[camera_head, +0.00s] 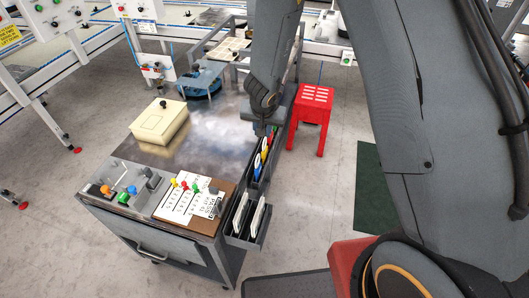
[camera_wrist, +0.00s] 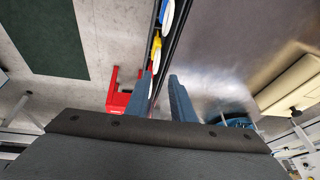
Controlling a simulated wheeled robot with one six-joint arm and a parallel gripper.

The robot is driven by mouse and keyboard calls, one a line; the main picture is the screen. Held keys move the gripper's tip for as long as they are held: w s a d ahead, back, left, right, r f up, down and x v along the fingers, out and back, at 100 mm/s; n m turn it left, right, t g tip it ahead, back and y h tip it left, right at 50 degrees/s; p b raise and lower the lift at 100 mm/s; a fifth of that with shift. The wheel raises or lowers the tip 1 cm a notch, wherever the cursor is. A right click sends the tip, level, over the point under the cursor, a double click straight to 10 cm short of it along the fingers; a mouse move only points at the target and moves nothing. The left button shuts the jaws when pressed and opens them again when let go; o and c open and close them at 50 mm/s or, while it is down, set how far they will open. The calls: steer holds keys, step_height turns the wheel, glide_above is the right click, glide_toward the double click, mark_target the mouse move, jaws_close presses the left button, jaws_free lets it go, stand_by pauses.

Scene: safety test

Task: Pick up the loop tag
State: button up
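Several tags stand in a narrow dark rack (camera_head: 252,181) on the right side of the metal cart. They include a yellow tag (camera_head: 257,166) and a blue tag (camera_head: 264,155); I cannot tell which one is the loop tag. In the wrist view a yellow tag (camera_wrist: 156,46) and a blue tag (camera_wrist: 167,14) with white show in the rack, ahead of my fingers. My gripper (camera_wrist: 162,84) is open, its two blue-grey fingers apart, with the rack's line between and beyond them. In the head view my arm and wrist hide the rack's far end.
The cart top holds a cream box (camera_head: 160,121), coloured knobs and a labelled board (camera_head: 190,197). A second dark holder (camera_head: 247,220) with white items hangs nearer on the cart's side.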

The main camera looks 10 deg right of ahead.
steer(key=h, duration=0.1)
glide_above(264, 148)
steer(key=s, duration=0.2)
steer(key=shift+m, duration=0.4)
steer(key=f, duration=0.5)
steer(key=shift+w+a+f, duration=0.1)
steer(key=shift+w+a, duration=0.1)
steer(key=shift+a, duration=0.2)
steer(key=shift+s+p+x, duration=0.15)
steer(key=shift+p+x, duration=0.05)
steer(key=shift+x, duration=1.7)
steer(key=shift+s+p+x, duration=0.15)
steer(key=shift+s+x, duration=0.05)
steer(key=shift+x, duration=1.7)
steer(key=shift+f, duration=0.15)
jaws_close()
